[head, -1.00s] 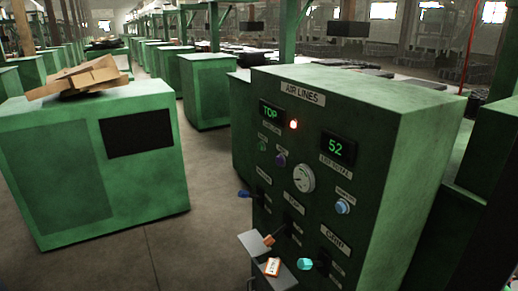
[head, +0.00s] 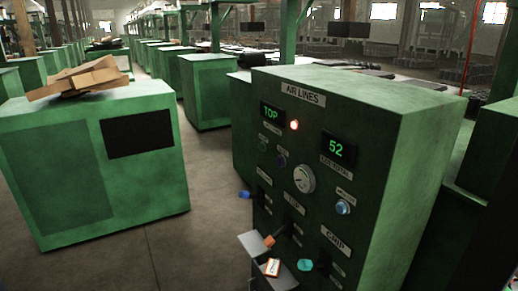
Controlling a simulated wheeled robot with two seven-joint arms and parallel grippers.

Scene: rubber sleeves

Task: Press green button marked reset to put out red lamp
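A green control cabinet (head: 425,150) with a panel headed "AIR LINES" stands right of centre in the head view. The red lamp (head: 294,125) near the panel's top is lit. A small dark green round button (head: 262,147) sits below the "TOP" display (head: 271,113); its label is too small to read. A purple button (head: 282,160) is just right of and below it. A blue button (head: 342,207) sits lower right, under a small unreadable label. Neither of my grippers is in view.
The panel also has a "52" display (head: 338,148), a white dial (head: 304,178), and blue (head: 244,195), orange (head: 269,241) and teal (head: 305,265) levers. Grey plates (head: 254,243) jut out low at its left. Another green cabinet (head: 150,185) stands left, with floor (head: 195,240) between.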

